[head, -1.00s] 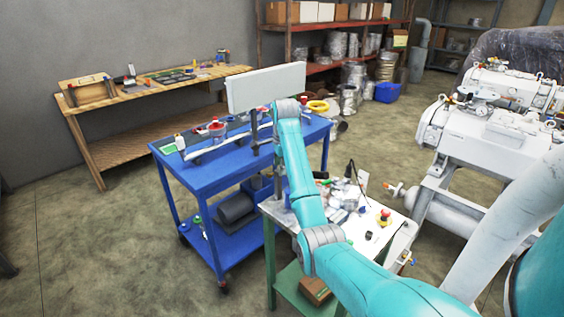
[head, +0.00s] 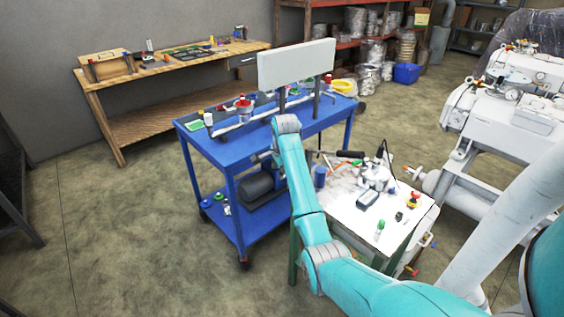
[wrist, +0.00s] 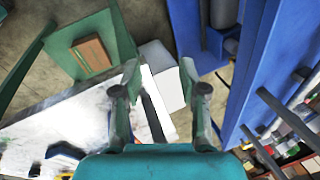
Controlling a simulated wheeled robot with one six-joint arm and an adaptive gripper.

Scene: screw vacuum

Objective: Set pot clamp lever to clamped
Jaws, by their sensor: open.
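A black-handled lever (head: 350,154) with a metal shaft lies roughly level above the far edge of the white-topped table (head: 345,207). It looks like the clamp lever, but I cannot tell its setting. A blue cylinder (head: 319,176) stands just below it. My gripper (wrist: 159,75) is open, with its two fingers apart. A pale block (wrist: 160,68) and a dark strip (wrist: 151,105) show behind the gap between the fingers; I cannot identify the strip. In the head view my arm hides most of the gripper, left of the lever.
A blue cart (head: 213,150) with a white panel (head: 297,64) stands behind my arm. Small parts, including a red-topped button (head: 413,198), lie on the white-topped table. A wooden bench (head: 165,68) is at the back left. White machines (head: 515,115) stand right.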

